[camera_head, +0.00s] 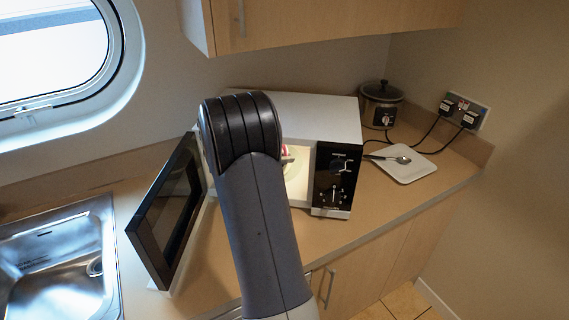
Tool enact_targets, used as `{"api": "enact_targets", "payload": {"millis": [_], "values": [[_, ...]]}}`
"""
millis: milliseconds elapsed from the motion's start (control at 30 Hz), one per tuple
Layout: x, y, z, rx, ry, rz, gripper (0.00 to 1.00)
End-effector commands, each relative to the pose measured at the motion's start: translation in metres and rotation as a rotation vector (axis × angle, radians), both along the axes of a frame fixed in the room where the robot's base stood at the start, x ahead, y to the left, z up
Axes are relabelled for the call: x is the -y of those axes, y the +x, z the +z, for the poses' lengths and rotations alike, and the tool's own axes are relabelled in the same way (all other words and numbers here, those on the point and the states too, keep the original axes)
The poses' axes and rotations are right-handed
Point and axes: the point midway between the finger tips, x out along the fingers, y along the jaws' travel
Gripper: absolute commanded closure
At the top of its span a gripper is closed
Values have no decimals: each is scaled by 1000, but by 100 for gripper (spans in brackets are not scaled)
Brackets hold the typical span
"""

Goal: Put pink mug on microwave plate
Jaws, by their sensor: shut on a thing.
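The white microwave (318,112) stands on the counter with its dark door (170,212) swung open to the left. Its lit inside shows only in a narrow strip right of my arm. A pale round surface there, which looks like the microwave plate (293,168), is mostly hidden. A small pink patch, apparently part of the pink mug (285,150), shows at my arm's right edge in front of the opening. The rest of it is hidden. My gripper is hidden behind my arm. I cannot tell whether the mug touches the plate.
The control panel (336,180) borders the opening on the right. A slow cooker (381,104), a white tray (403,168) with a spoon (392,158), and cables to a wall socket (465,108) are at the right. A steel sink (60,262) is at the left. A cupboard hangs above.

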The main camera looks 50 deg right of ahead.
Motion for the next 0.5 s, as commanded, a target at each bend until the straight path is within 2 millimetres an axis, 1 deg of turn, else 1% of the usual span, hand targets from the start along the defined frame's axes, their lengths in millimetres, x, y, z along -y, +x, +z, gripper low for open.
{"api": "enact_targets", "payload": {"millis": [67, 333, 500], "values": [[2, 2, -1, 1, -1, -1, 100], [2, 2, -30, -1, 0, 0, 100], [2, 2, -34, 2, -1, 0, 100]]}}
